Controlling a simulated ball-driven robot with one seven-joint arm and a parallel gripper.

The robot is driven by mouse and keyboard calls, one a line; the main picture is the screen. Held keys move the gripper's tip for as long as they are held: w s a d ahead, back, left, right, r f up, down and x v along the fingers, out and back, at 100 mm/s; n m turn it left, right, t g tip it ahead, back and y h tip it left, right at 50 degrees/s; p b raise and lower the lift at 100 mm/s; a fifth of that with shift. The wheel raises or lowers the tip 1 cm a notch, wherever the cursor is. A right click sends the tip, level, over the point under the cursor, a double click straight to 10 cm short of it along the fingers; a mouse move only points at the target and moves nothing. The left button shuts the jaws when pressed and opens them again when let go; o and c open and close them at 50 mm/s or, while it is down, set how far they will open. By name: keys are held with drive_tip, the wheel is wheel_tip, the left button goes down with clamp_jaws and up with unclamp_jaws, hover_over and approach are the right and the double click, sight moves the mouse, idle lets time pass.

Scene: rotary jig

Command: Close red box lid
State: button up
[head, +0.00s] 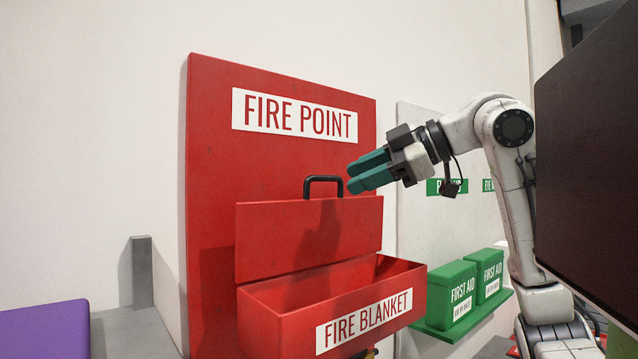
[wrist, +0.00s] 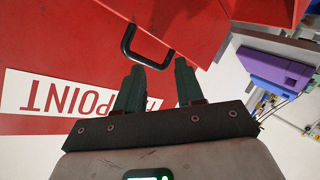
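The red box (head: 285,328), labelled FIRE BLANKET, sits against a red FIRE POINT board in the head view. Its red lid (head: 310,237) stands up open, near the board. A black handle (head: 323,179) rises from the lid's top edge. My gripper (head: 351,176) has teal fingers and is just right of the handle in the head view, above the lid.
The red board (head: 210,140) stands behind the box on the wall. Green first aid boxes (head: 453,290) sit on a green shelf to the right. A dark panel (head: 590,150) fills the right edge. A purple object (head: 45,330) is at lower left.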

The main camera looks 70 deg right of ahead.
sight(329, 178)
drive_tip(key=w+n+t+p, duration=0.1)
drive_tip(key=w+n, duration=0.1)
drive_tip(key=w+d+n+t+h+p, duration=0.1)
drive_tip(key=w+n, duration=0.2)
drive_tip(key=w+d+n+p, duration=0.1)
drive_tip(key=w+n, duration=0.1)
drive_tip(key=n, duration=0.1)
drive_tip(key=shift+w+f+t+h, duration=0.3)
drive_tip(key=shift+w+t, duration=0.1)
drive_tip(key=shift+x, duration=0.8)
drive_tip(key=shift+s+f, duration=0.1)
clamp_jaws()
